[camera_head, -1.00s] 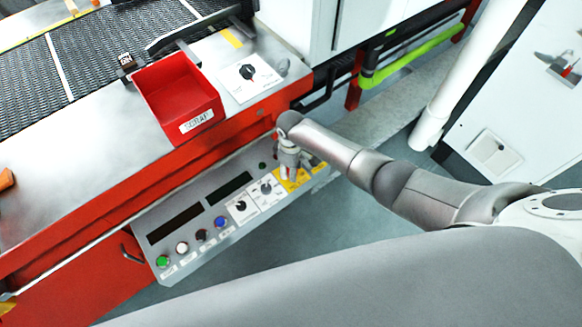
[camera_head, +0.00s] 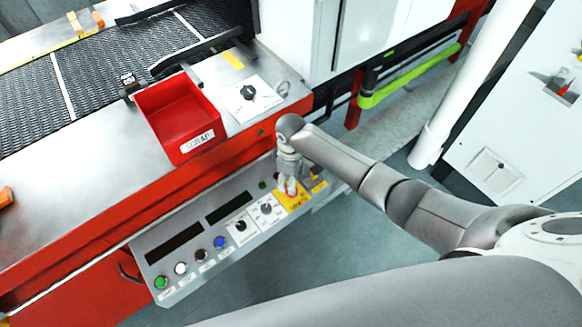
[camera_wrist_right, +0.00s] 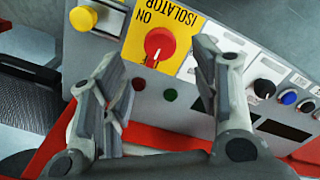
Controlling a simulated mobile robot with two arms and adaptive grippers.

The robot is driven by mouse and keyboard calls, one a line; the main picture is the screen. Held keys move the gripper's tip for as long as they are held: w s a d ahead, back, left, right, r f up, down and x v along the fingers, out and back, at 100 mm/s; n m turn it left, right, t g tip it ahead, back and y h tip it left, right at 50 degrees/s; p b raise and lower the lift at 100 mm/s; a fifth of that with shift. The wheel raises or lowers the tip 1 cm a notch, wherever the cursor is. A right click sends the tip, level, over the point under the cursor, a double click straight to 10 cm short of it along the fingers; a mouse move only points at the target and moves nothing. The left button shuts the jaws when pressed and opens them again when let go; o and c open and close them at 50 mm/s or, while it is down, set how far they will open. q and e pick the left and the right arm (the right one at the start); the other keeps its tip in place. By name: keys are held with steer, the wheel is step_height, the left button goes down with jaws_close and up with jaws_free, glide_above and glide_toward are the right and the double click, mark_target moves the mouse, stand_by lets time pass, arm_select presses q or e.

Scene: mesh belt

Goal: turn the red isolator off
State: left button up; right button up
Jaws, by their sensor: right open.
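The red isolator knob (camera_wrist_right: 160,44) sits on a yellow plate (camera_wrist_right: 186,22) marked ISOLATOR and ON. The wrist view shows the plate's lettering upside down; I cannot tell the knob's exact setting. My right gripper (camera_wrist_right: 158,62) is open, with one finger on each side of the knob in this view and nothing held. No contact with the knob shows. In the head view my right gripper (camera_head: 289,170) is over the yellow plate (camera_head: 296,202) at the right end of the control panel and partly hides the knob. My left gripper is not in view.
A yellow button (camera_wrist_right: 83,18) stands beside the plate. Black selector knobs (camera_head: 240,226) and coloured buttons (camera_head: 160,282) line the panel (camera_head: 200,228). A red scrap bin (camera_head: 180,115) and another black rotary switch (camera_head: 248,92) are above. A white post (camera_head: 450,100) stands at the right.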

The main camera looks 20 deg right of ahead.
step_height(320, 180, up, 6)
steer(key=shift+f, duration=0.15)
stand_by(0.6)
